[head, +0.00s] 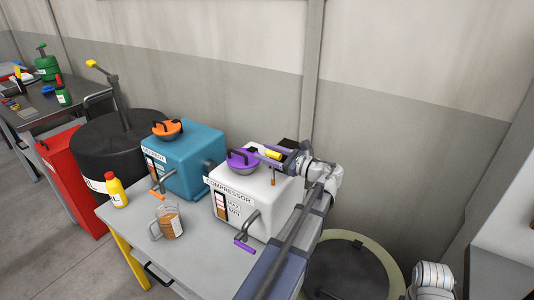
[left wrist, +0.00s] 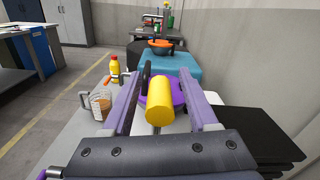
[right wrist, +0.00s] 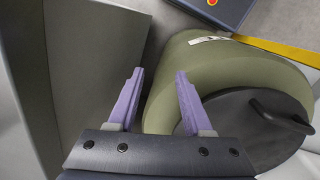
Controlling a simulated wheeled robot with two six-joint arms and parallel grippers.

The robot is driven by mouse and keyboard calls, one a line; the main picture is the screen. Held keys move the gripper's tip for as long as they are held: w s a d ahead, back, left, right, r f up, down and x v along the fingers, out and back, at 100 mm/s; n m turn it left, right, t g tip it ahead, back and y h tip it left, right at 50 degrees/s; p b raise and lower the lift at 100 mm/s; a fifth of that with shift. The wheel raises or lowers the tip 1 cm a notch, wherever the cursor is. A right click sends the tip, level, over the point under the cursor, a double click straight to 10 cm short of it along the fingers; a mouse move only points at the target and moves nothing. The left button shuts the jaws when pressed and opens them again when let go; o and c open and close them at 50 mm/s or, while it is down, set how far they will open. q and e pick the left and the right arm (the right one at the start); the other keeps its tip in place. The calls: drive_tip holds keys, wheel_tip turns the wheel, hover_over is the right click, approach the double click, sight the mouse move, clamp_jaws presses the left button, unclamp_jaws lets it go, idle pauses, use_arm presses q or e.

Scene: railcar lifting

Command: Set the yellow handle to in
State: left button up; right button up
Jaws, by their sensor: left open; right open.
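The yellow handle (head: 273,154) is a short cylinder at the back right of the white compressor (head: 258,207). In the left wrist view the yellow handle (left wrist: 159,106) lies between my left fingers, with gaps visible beside it. My left gripper (head: 264,151) is open around it, above the compressor's top. It also shows in the left wrist view (left wrist: 158,78). The handle's mounting is hidden behind the gripper. My right gripper (right wrist: 159,74) is open and empty, near a round olive drum (right wrist: 190,75).
A purple-capped lid (head: 242,161) sits on the compressor beside my left gripper. The teal gearbox (head: 190,163) stands to its left. A jug (head: 168,222) and a yellow bottle (head: 116,193) stand on the grey table (head: 188,263). The wall is close behind.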

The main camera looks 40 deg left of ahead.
use_arm(q)
clamp_jaws()
idle(0.4)
idle(0.9)
